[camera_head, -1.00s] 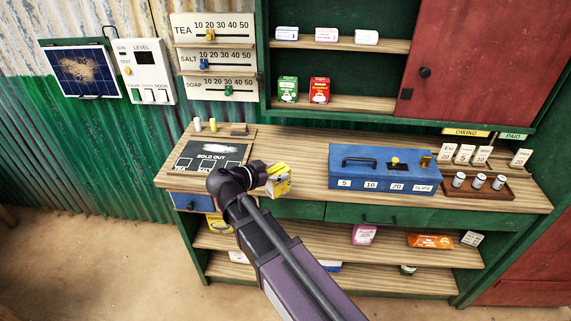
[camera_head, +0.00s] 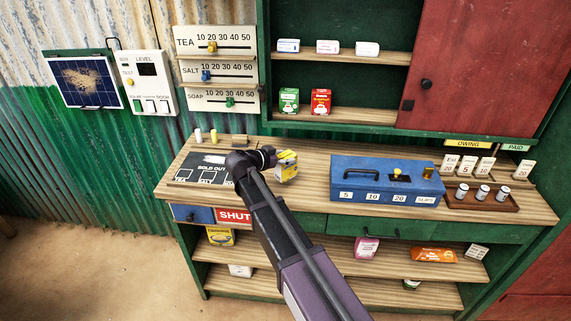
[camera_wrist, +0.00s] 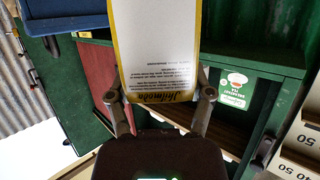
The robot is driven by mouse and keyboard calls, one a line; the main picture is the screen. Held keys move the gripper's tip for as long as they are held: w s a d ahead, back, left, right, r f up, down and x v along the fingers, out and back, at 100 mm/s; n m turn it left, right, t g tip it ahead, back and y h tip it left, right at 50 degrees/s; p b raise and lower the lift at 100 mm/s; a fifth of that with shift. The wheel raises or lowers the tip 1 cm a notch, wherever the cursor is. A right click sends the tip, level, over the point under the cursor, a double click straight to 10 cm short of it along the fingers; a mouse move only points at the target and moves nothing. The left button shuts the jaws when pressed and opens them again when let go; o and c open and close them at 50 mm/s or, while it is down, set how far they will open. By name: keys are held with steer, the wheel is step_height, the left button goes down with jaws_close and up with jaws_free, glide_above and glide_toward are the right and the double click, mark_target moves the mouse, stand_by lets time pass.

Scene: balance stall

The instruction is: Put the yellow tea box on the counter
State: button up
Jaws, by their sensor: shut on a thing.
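The yellow tea box (camera_head: 287,166) is held at the end of my arm, over the counter (camera_head: 310,180) near its middle. In the wrist view the yellow-and-white box (camera_wrist: 158,50) fills the space between the fingers of my gripper (camera_wrist: 160,95), one finger against each side. My gripper (camera_head: 268,158) is shut on the box. In the head view I cannot tell whether the box's underside touches the counter. Part of the box's left side is hidden by my gripper.
A blue cash box (camera_head: 385,182) stands to the right on the counter. A wooden tray (camera_head: 484,202) with small cylinders is at far right. Bare wood shows between the tea box and the cash box.

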steer(key=shift+w, duration=0.25)
steer(key=shift+w, duration=0.45)
steer(key=shift+w+d+f+b, duration=0.1)
steer(key=shift+w+f+b, duration=0.15)
steer(key=shift+f+b, duration=1.6)
steer(key=shift+f, duration=0.2)
steer(key=o, duration=1.1)
steer(key=shift+r, duration=0.25)
